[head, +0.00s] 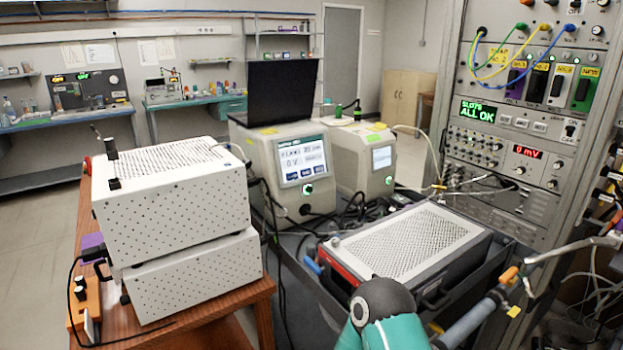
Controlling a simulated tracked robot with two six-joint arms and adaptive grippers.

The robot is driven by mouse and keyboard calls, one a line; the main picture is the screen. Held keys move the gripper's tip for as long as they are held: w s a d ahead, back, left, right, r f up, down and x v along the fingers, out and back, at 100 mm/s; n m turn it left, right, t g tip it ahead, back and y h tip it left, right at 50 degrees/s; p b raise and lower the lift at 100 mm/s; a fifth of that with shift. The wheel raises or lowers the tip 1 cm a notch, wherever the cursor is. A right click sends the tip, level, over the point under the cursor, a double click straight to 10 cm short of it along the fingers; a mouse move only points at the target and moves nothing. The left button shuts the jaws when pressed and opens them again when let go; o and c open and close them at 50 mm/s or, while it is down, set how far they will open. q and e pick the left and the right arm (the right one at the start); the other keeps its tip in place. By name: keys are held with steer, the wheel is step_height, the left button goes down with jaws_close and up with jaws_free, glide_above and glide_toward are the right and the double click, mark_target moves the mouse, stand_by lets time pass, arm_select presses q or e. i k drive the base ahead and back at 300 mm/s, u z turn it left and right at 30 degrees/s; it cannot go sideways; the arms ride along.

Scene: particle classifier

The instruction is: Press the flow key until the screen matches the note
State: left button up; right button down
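The beige instrument (250,165) stands in the middle, its front facing me. Its lit screen (301,160) shows small text, with a line that looks like "0 V"; the rest is too small to read surely. A row of small dark blue keys (305,172) runs along the bottom of the screen; I cannot tell which is the flow key. A yellow note (268,131) lies on top of the instrument, and I cannot read any writing on it. A teal and black link of my arm shows at the bottom middle.
A second beige instrument (362,160) stands behind right. A perforated grey box (408,243) sits in a dark cart in front. Two white perforated boxes (175,200) are stacked on a wooden table at left. A tall electronics rack (535,130) stands at right. Black cables hang between table and cart.

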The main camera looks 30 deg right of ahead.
mark_target(291, 177)
steer(key=z, duration=0.1)
steer(key=i, duration=1)
